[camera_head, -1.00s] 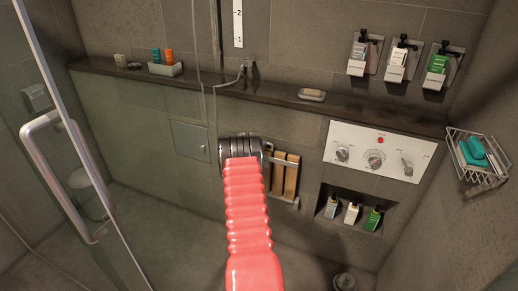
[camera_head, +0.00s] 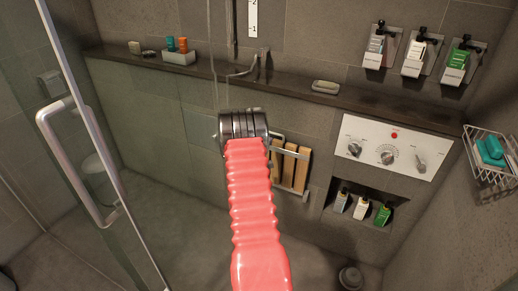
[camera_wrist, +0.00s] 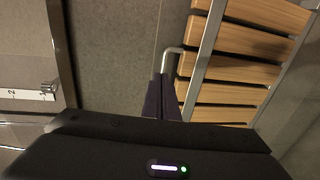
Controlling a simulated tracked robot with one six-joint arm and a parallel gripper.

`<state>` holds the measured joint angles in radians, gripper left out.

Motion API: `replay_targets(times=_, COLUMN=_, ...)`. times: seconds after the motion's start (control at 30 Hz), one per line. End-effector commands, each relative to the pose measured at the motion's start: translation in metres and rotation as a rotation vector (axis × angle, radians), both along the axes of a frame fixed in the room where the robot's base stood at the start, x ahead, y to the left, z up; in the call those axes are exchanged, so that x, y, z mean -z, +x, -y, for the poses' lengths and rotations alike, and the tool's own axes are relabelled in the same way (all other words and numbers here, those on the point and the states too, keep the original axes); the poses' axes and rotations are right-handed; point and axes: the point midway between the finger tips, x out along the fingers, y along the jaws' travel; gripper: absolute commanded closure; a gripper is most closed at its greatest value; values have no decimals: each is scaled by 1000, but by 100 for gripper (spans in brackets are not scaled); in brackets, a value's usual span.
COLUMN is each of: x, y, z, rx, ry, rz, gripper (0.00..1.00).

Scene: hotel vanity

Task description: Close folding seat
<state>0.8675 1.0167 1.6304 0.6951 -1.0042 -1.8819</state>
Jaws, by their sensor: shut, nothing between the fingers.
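The folding seat (camera_head: 289,166) has several light wooden slats in a grey metal frame. It is on the tiled wall right of my arm in the head view and looks upright, close to the wall. Part of its left side is hidden behind my arm. In the wrist view the seat (camera_wrist: 238,40) fills the upper right, with a bent metal bar (camera_wrist: 168,56) at its left edge. My gripper (camera_wrist: 163,96) has its dark fingers shut and empty, just below that bar; I cannot tell whether they touch it. The fingers are hidden in the head view.
A stone ledge (camera_head: 300,93) runs along the wall above the seat. A white control panel (camera_head: 387,149) and a bottle niche (camera_head: 363,207) are to the right. A glass door with a metal handle (camera_head: 80,160) stands at left. The floor between is mostly clear.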

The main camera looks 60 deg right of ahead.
Motion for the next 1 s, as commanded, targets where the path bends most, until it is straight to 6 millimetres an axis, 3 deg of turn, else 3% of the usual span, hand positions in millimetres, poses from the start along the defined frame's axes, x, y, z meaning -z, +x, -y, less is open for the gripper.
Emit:
replay_targets(times=0.2, x=-7, y=-3, z=-34, rx=-1, ry=1, rz=-1, gripper=100)
replay_targets(times=0.43, x=-12, y=-7, z=-61, rx=-1, ry=1, rz=-1, gripper=100)
replay_targets(times=1.0, x=-13, y=-7, z=-67, rx=-1, ry=0, rz=-1, gripper=100)
